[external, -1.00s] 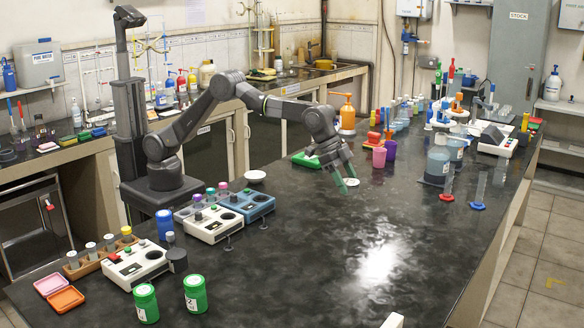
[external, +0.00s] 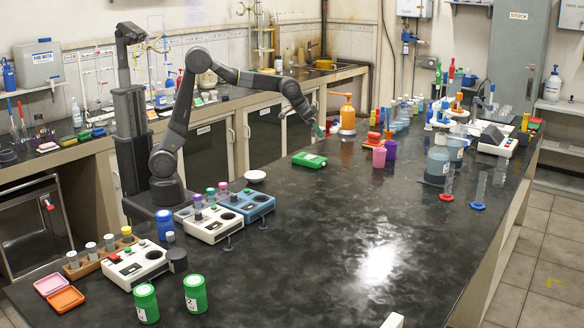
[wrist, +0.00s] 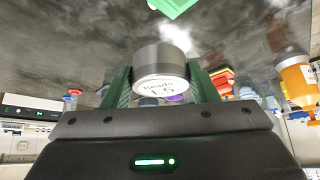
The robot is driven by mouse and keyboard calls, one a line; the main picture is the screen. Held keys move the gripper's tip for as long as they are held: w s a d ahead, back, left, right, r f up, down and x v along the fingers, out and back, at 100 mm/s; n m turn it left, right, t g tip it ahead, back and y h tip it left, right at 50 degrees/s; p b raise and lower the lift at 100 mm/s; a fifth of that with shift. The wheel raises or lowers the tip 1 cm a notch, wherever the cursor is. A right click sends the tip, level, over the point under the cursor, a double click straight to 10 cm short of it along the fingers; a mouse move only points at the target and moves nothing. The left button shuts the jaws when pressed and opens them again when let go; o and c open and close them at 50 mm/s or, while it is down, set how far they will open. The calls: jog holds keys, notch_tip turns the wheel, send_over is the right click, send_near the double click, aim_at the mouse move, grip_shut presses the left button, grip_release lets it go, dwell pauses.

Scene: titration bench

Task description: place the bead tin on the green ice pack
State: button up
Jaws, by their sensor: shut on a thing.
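The bead tin (wrist: 160,62) is a grey metal cylinder with a white label reading "Beads" in the wrist view. My gripper (wrist: 161,82) is shut on it, with a green finger on each side. In the external view my gripper (external: 320,129) is raised above the bench, behind and a little right of the green ice pack; the tin is too small to make out clearly there. The green ice pack (external: 309,160) lies flat on the black bench, with nothing on it. Part of it also shows at the top of the wrist view (wrist: 172,6).
An orange pump bottle (external: 347,117) stands just right of my gripper. A pink beaker (external: 379,157) and a purple one (external: 390,149) stand further right. A white dish (external: 255,176) lies left of the ice pack. The bench's middle (external: 340,215) is clear.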

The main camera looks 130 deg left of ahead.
jog(key=n, duration=0.1)
send_over(313, 157)
jog(key=s+d, duration=0.1)
jog(key=d, duration=0.1)
jog(key=f, duration=0.1)
jog(key=shift+g, duration=0.3)
notch_tip(313, 157, down, 5)
jog(key=shift+r+b, duration=0.1)
jog(key=shift+b, duration=0.3)
jog(key=shift+f, duration=2.35)
jog(key=shift+f, duration=0.1)
jog(key=shift+f+b, duration=0.15)
jog(key=shift+b, duration=0.15)
jog(key=o, duration=1)
